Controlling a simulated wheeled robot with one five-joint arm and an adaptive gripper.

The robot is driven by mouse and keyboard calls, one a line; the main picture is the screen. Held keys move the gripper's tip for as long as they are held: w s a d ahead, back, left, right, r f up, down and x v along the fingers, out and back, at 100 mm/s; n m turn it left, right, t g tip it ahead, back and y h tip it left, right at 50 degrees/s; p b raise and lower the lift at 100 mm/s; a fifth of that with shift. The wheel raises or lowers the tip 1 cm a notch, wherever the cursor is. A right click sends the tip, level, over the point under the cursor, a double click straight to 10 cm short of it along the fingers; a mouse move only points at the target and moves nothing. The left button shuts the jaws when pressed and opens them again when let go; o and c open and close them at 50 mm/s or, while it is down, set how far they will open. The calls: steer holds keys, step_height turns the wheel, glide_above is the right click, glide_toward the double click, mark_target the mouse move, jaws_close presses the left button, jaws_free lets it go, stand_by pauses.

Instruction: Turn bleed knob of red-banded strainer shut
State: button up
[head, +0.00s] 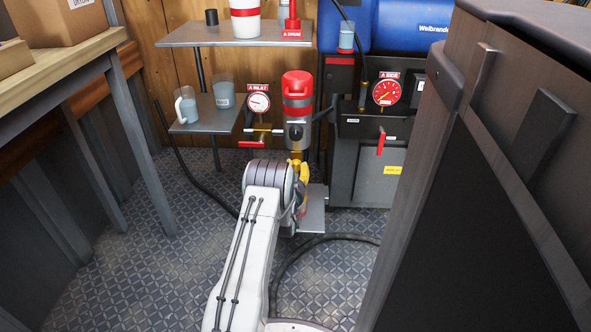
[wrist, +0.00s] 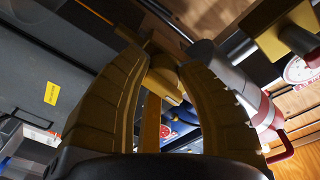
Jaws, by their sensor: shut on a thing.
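The red-banded strainer (head: 297,108) stands upright in the head view, a grey body with a red top, beside the A INLET gauge. Its grey body and red band also show at the right in the wrist view (wrist: 235,82). The bleed knob is at the strainer's lower end, mostly hidden by my fingers; a brass-coloured part (wrist: 163,76) shows between them in the wrist view. My gripper (head: 301,172) is directly below the strainer, its yellow fingers shut on the knob. In the wrist view the fingers (wrist: 160,58) rise on both sides of that part.
The A INLET gauge (head: 259,103) and a red-handled valve (head: 250,144) are just left of the strainer. The A SIDE gauge (head: 387,92) and dark machine (head: 355,165) are right. A shelf with cups (head: 205,128) stands left. A dark cabinet (head: 480,200) blocks the near right.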

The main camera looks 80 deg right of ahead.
steer(key=shift+s+d+r+n, duration=0.15)
steer(key=shift+r+n, duration=0.25)
steer(key=shift+r, duration=0.2)
steer(key=o, duration=0.9)
steer(key=shift+o, duration=1.2)
steer(key=shift+f, duration=0.25)
steer(key=shift+a+f, duration=0.1)
steer(key=shift+a, duration=0.4)
steer(key=a, duration=1.1)
steer(key=shift+w, duration=0.2)
